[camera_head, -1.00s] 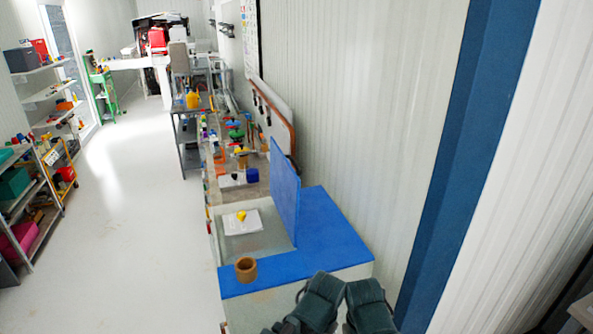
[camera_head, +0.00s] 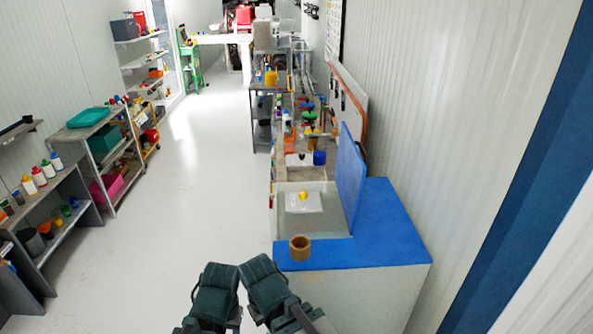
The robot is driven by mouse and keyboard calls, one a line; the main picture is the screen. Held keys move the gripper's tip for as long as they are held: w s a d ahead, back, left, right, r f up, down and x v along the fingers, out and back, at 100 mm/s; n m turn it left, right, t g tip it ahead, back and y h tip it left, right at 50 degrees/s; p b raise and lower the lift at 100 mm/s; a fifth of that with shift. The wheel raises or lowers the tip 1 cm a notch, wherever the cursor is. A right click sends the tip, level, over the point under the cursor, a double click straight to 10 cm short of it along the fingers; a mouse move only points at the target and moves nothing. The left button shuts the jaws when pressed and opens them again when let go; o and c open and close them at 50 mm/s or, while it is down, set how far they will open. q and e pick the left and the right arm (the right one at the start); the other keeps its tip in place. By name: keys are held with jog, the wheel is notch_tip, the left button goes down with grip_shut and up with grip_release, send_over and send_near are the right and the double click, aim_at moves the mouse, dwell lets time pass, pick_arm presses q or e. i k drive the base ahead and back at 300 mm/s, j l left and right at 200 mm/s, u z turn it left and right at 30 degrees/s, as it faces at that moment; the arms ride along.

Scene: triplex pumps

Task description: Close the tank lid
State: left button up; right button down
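The tank (camera_head: 375,290) is a white box with a blue top at the right of the walkway. Its blue lid (camera_head: 351,180) stands open, nearly upright, on the wall side of the opening. Inside the opening lie a white sheet (camera_head: 318,204) and a small yellow object (camera_head: 303,196). My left gripper (camera_head: 228,268) and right gripper (camera_head: 254,262) are side by side at the bottom, left of the tank and apart from the lid. Their fingers cannot be made out, so I cannot tell whether they are open or shut.
A brown cup-like ring (camera_head: 299,248) sits on the tank's blue front edge, beside the opening. A cluttered bench (camera_head: 290,178) continues behind the tank. Shelves (camera_head: 60,220) with bottles and bins line the left. The white floor (camera_head: 190,190) between is clear.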

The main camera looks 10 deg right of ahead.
aim_at(350, 172)
jog(key=l, duration=1.1)
jog(key=l+u, duration=0.15)
jog(key=l, duration=0.95)
jog(key=k, duration=0.05)
